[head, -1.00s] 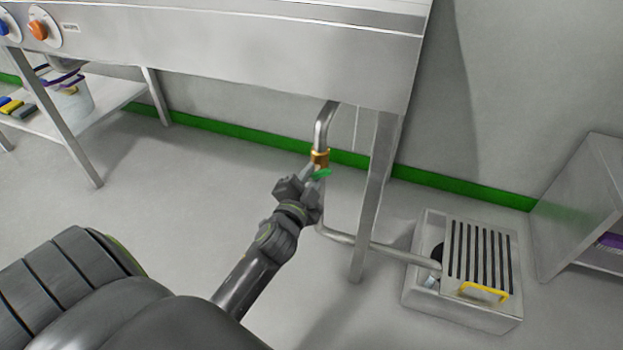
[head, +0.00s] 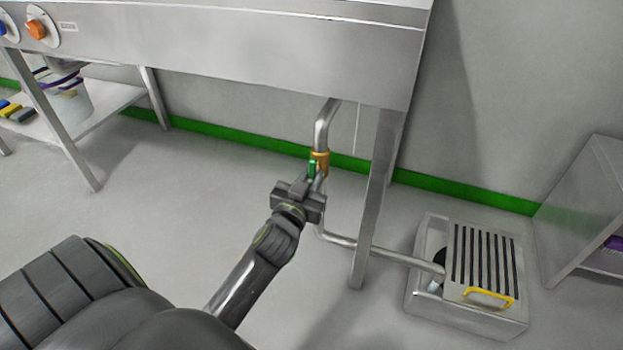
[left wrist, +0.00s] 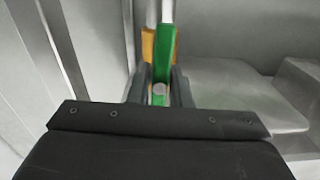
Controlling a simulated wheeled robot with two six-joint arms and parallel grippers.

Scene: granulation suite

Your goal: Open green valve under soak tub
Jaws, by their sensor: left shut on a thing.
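The green valve handle (head: 312,168) sits on a brass valve body (head: 321,160) in the steel drain pipe (head: 323,125) under the soak tub (head: 230,50). The handle now stands upright, in line with the pipe. My left gripper (head: 309,181) is shut on the handle from the front and below. In the left wrist view the green handle (left wrist: 164,60) runs up from between the two fingers, with the brass body (left wrist: 148,45) just behind it. The fingers hide part of the handle's lower end. My right gripper is not in view.
A tub leg (head: 372,200) stands close to the right of the pipe. The pipe runs down to a floor drain box (head: 415,300) with a slatted grate (head: 482,255) and yellow handle. A shelf with a bucket (head: 70,102) is at left. The floor in front is clear.

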